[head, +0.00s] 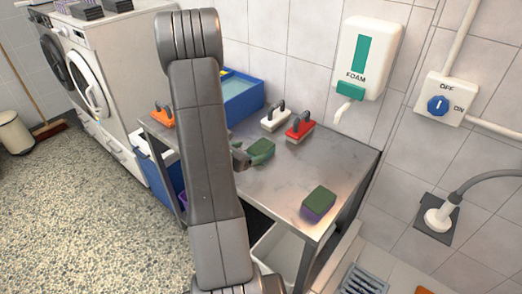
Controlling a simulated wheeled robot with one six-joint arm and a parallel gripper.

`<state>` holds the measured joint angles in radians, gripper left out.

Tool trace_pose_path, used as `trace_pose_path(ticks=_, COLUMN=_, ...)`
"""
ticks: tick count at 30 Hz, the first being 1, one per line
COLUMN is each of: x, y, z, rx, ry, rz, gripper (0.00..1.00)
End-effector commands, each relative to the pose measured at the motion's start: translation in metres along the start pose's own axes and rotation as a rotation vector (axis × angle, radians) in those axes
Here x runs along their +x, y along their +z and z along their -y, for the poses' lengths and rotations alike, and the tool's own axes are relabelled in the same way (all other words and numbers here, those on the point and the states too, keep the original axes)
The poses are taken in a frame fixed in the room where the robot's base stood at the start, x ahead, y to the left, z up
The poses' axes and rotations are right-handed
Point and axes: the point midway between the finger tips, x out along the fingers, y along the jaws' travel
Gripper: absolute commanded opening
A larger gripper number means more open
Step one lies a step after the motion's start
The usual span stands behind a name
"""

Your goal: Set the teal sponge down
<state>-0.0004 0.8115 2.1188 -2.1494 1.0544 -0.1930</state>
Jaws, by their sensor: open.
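The teal sponge (261,151), with a dark green top, is at the middle of the steel table (278,184), beside the tip of my gripper. It looks to be resting on the tabletop. My gripper (242,156) is open, just left of the sponge; most of it is hidden behind my arm. I cannot tell whether a finger still touches the sponge.
A purple sponge with a green top (318,204) lies near the table's front right corner. A red brush (300,127), a white brush (275,118) and a blue bin (243,102) stand along the back. An orange brush (162,117) is at the left end.

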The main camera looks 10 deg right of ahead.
Motion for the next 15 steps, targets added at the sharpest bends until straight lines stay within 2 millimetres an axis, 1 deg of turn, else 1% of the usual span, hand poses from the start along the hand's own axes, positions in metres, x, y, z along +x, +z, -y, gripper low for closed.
trace_pose_path(ticks=1, x=0.009, y=0.001, z=0.001, rx=0.001, ry=-0.004, rz=0.0, gripper=0.85)
trace_pose_path(ticks=3, x=0.017, y=0.001, z=0.001, rx=0.002, ry=-0.004, rz=0.0, gripper=0.85)
trace_pose_path(ticks=11, x=0.032, y=0.002, z=0.001, rx=0.002, ry=-0.003, rz=0.0, gripper=0.85)
trace_pose_path(ticks=15, x=0.05, y=0.005, z=0.001, rx=0.001, ry=-0.004, rz=-0.001, gripper=0.85)
